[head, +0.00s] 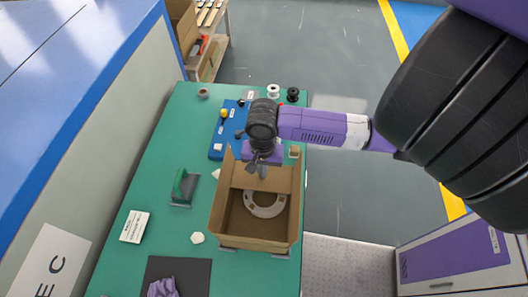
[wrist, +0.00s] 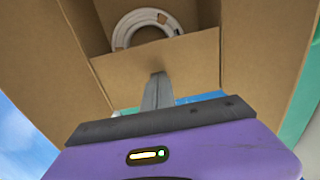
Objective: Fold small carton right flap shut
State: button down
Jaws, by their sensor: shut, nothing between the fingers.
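The small carton (head: 228,207) stands open on the green table in the head view, with a white ring (head: 279,207) lying inside. It also shows in the wrist view as brown cardboard walls (wrist: 190,60), with the white ring (wrist: 146,22) at the top. My gripper (head: 262,174) is at the carton's far side, over the far panel, its fingers pointing down. In the wrist view my gripper (wrist: 158,78) is shut and empty, its fingertips in front of or touching a cardboard panel; I cannot tell which. Which panel is the right flap is unclear.
Spools stand at the far edge. A blue-topped wall runs along the left.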

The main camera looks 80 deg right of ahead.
notch_tip(320, 180, down, 2)
jog(key=shift+s+a, duration=0.1)
jog(key=shift+a, duration=0.05)
jog(key=shift+r, duration=0.6)
notch_tip(320, 180, up, 9)
jog(key=shift+r, duration=0.2)
jog(key=shift+d+f, duration=0.1)
jog(key=shift+d, duration=0.15)
